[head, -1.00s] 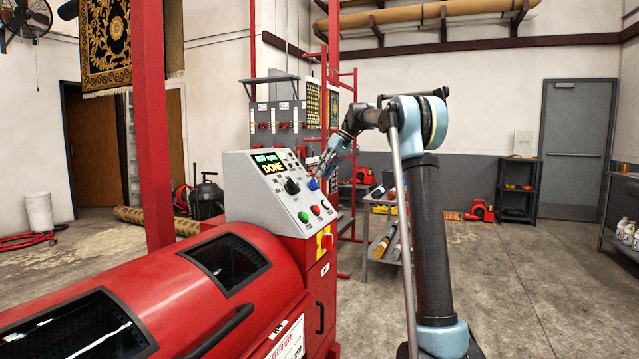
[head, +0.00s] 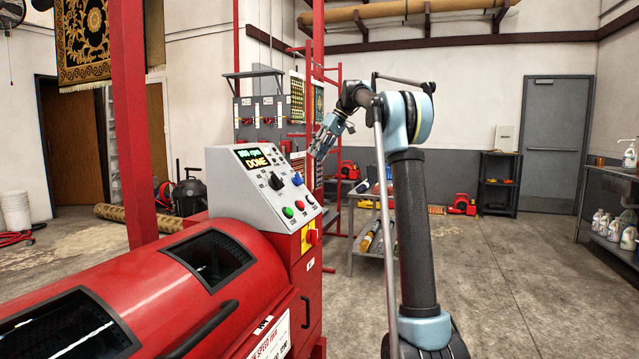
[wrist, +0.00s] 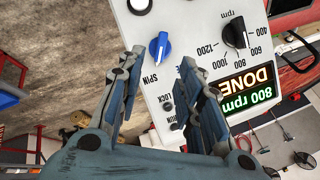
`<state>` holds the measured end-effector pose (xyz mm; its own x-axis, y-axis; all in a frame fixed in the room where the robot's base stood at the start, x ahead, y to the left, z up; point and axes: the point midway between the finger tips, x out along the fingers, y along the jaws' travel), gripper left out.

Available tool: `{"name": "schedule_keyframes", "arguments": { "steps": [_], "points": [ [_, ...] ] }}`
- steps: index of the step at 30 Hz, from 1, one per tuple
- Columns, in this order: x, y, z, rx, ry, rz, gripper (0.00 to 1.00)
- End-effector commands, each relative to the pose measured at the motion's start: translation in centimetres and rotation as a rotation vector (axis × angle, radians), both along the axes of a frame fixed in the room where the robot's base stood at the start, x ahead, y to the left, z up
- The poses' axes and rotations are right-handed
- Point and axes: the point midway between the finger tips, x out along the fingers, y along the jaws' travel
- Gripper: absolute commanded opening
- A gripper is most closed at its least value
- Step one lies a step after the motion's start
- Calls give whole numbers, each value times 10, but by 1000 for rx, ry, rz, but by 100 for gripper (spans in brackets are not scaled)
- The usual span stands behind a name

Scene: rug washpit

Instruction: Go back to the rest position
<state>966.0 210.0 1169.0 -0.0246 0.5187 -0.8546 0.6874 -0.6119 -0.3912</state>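My gripper (head: 322,150) is beside the upper right of the control panel (head: 229,191) in the head view, apart from it. In the wrist view my gripper (wrist: 163,90) has its two fingers spread with nothing between them. The panel shows upside down there, with a blue SPIN knob (wrist: 158,47), a black rpm dial (wrist: 235,33) and a lit display (wrist: 249,92) reading "800 rpm DONE". The panel sits on the end of a red drum machine (head: 262,250).
A red post (head: 133,120) stands behind the machine. A grey shelf cart (head: 352,238) stands beyond my arm. A shelf with white bottles (head: 612,228) is at the right. The concrete floor at right is open.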

Motion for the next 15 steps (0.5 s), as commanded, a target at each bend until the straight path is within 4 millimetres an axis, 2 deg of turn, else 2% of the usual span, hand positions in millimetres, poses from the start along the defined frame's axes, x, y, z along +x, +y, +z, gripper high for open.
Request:
{"name": "schedule_keyframes", "arguments": {
  "steps": [5, 15],
  "points": [
    [-32, -16, -4, -33, 7, -46, 33],
    [-120, -58, -31, -122, 24, -175, 33]
  ]
}}
